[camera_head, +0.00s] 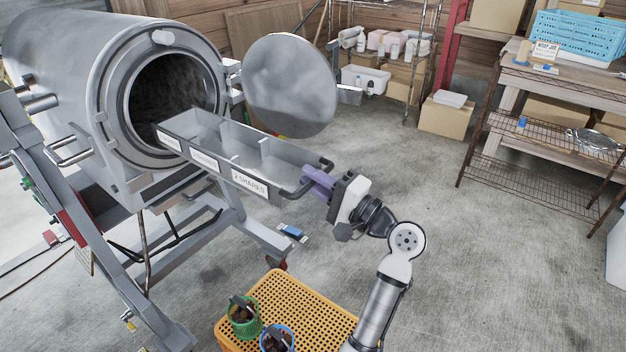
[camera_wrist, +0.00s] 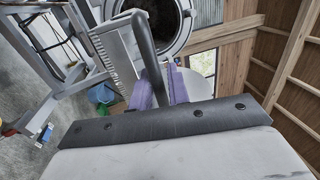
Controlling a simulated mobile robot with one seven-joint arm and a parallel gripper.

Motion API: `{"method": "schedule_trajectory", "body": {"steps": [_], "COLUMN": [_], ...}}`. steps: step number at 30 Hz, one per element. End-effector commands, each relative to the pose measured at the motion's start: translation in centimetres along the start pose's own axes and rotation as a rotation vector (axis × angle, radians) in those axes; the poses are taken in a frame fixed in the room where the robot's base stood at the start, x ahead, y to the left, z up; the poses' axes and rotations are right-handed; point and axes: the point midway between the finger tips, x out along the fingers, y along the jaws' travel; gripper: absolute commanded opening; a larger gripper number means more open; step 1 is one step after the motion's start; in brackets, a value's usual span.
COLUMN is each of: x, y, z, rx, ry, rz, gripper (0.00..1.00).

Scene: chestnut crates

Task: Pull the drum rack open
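My gripper (camera_head: 311,181) has purple fingers at this handle. In the wrist view the handle (camera_wrist: 147,52) runs down between the purple fingers (camera_wrist: 160,90), which are closed around it. The round drum door (camera_head: 291,86) hangs open on the right.
A yellow perforated crate (camera_head: 318,306) below holds a green basket (camera_head: 244,318) and a blue basket (camera_head: 276,339) with dark contents. A wire-shelf workbench (camera_head: 545,100) stands at the right. The concrete floor between is mostly clear.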

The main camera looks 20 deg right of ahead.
Motion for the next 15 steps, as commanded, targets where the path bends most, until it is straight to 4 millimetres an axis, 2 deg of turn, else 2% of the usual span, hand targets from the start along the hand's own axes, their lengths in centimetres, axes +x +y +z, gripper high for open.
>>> {"method": "schedule_trajectory", "body": {"steps": [8, 11, 15], "x": [-0.4, -1.6, -4.5], "y": [0.2, 0.3, 0.3], "z": [0.0, -0.1, -0.1], "rx": [0.001, 0.001, -0.001], "ry": [0.001, 0.002, 0.004], "rz": [0.002, 0.002, 0.001], "gripper": [0.17, 0.17, 0.17]}}
